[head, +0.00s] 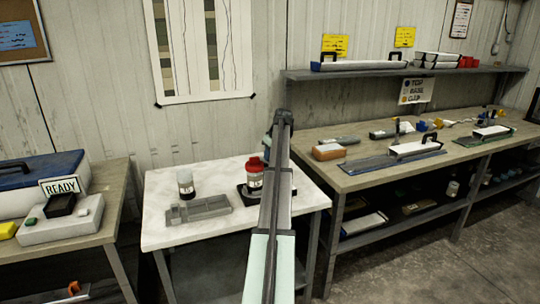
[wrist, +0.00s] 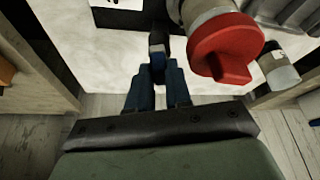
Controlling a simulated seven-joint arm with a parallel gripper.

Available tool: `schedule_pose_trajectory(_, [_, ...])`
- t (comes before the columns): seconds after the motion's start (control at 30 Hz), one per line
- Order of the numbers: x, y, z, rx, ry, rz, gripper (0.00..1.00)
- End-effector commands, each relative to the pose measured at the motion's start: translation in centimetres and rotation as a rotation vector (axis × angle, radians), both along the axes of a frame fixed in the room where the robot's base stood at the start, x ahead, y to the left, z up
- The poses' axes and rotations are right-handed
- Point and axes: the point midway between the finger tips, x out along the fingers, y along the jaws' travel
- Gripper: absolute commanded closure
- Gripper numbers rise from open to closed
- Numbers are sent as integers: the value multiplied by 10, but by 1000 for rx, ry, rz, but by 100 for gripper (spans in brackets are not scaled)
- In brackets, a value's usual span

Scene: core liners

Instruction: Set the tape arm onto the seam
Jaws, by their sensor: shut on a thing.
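In the wrist view, my gripper (wrist: 157,72) has its two blue fingers shut on the end of a narrow dark arm (wrist: 157,42) with a pale and blue end, which looks like the tape arm. The arm runs up the picture beside a pale cylinder (wrist: 203,12) with a red cap (wrist: 222,52). In the head view the red-capped cylinder (head: 255,178) stands upright in a black holder (head: 246,194) on the white-topped table. My arm link covers the right of that holder, and my gripper is mostly hidden there. The seam cannot be made out.
A box with a READY sign (head: 62,218) sits on the left bench. The right bench (head: 370,175) holds trays and tools.

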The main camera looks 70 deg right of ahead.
Motion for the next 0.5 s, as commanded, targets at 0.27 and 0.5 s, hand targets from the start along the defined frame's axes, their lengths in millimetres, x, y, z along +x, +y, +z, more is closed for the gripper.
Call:
schedule_pose_trajectory(0.27, [0, 0, 0, 0, 1, 1, 66])
schedule_pose_trajectory(0.5, [0, 0, 0, 0, 1, 1, 55])
